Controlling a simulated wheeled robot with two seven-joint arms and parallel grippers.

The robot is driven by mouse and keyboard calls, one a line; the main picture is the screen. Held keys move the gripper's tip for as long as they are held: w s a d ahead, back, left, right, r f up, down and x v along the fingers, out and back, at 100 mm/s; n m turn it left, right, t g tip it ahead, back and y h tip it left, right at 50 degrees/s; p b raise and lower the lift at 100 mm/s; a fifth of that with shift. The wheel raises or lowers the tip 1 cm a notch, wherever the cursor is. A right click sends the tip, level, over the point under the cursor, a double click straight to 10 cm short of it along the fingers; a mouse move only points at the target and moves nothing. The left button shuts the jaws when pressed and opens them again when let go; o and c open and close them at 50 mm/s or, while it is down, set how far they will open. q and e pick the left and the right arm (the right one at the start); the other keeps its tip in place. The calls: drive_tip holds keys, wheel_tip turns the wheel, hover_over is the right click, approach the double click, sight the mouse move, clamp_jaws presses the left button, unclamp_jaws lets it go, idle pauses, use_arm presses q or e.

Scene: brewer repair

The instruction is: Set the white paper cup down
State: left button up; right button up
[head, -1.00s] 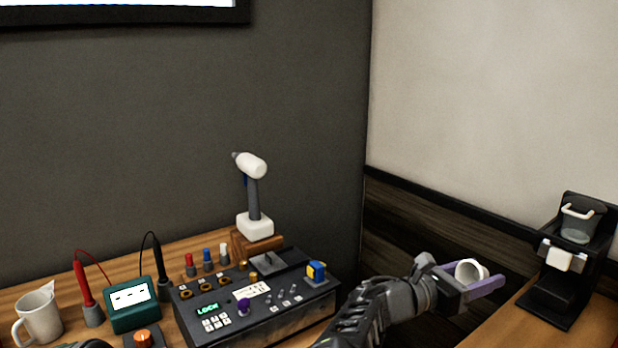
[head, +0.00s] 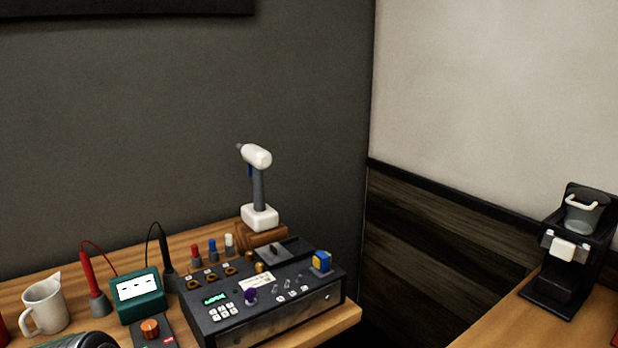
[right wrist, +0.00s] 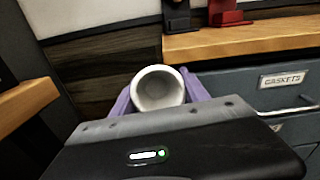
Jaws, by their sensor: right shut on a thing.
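The white paper cup (right wrist: 158,90) shows in the right wrist view, its open mouth facing the camera. My right gripper (right wrist: 158,92) is shut on it, with a purple finger on either side of the cup. The cup is held in the air in front of the dark wall panelling, left of the wooden counter (right wrist: 240,41). In the head view neither the cup nor the right gripper shows. My left gripper is not in view.
In the head view a black coffee brewer (head: 568,250) stands on the right counter (head: 497,327). Drawers (right wrist: 285,82) lie under the counter.

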drive_tip(key=shift+n+t+y, duration=0.3)
drive_tip(key=shift+t, duration=0.1)
drive_tip(key=s+f, duration=0.3)
drive_tip(key=shift+a+f, duration=0.15)
drive_tip(key=shift+a, duration=0.1)
drive_tip(key=shift+a, duration=0.1)
drive_tip(key=shift+w+a+n+t+y, duration=0.15)
drive_tip(key=shift+a+n+t+y, duration=0.25)
drive_tip(key=shift+a+n, duration=0.15)
drive_tip(key=w+a+r+n+t+y, duration=0.1)
drive_tip(key=w+a+n+t+y, duration=0.1)
drive_tip(key=a+n+y, duration=0.3)
drive_tip(key=w+a+r+n+t+y, duration=0.1)
drive_tip(key=a+n+t+y, duration=0.2)
drive_tip(key=a+y, duration=0.9)
drive_tip(key=n, duration=0.3)
drive_tip(key=shift+w, duration=0.35)
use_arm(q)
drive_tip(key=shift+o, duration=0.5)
use_arm(e)
drive_tip(key=shift+d+n, duration=0.1)
drive_tip(key=shift+n, duration=0.15)
